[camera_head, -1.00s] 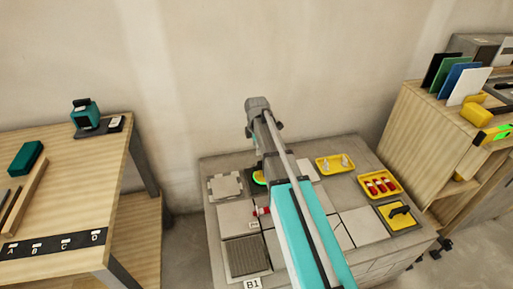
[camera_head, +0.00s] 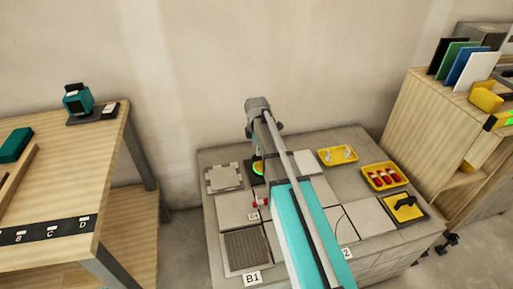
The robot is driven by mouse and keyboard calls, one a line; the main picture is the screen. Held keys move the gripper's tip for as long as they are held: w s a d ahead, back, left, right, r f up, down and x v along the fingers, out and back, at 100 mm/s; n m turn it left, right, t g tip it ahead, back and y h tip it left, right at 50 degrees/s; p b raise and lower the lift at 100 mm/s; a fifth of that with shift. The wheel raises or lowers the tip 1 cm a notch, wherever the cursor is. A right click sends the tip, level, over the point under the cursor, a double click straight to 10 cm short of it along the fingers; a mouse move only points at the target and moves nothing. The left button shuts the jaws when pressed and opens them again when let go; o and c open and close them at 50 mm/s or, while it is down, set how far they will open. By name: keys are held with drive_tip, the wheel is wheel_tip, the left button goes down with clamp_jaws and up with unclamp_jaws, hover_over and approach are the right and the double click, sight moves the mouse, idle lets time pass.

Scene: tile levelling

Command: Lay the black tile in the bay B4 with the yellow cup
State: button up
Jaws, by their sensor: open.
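An upright black tile (camera_head: 444,57) stands at the left end of a row on the right-hand cabinet. A yellow square thing with a black handle (camera_head: 404,205) lies at the right of the grey paved platform; I cannot tell if it is the yellow cup. Bay B4 cannot be made out; B1 (camera_head: 252,279) is readable at the front, and a label ending in 2 shows further right. My gripper (camera_head: 257,177) is above the platform's far left part, below a glowing green-yellow ring, small and mostly hidden by my arm. It is open, with nothing seen in it.
Yellow trays hold pale pieces (camera_head: 338,156) and red pieces (camera_head: 384,178). Green, blue and white tiles stand beside the black one. A yellow block (camera_head: 486,97) sits on the cabinet (camera_head: 415,115). A wooden bench (camera_head: 105,160) is at left; floor shows between it and the platform.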

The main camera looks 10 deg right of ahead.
sight(257, 160)
drive_tip(key=shift+f+b, duration=3.55)
drive_tip(key=shift+f, duration=0.25)
clamp_jaws()
drive_tip(key=shift+o, duration=0.2)
unclamp_jaws()
drive_tip(key=shift+r, duration=0.2)
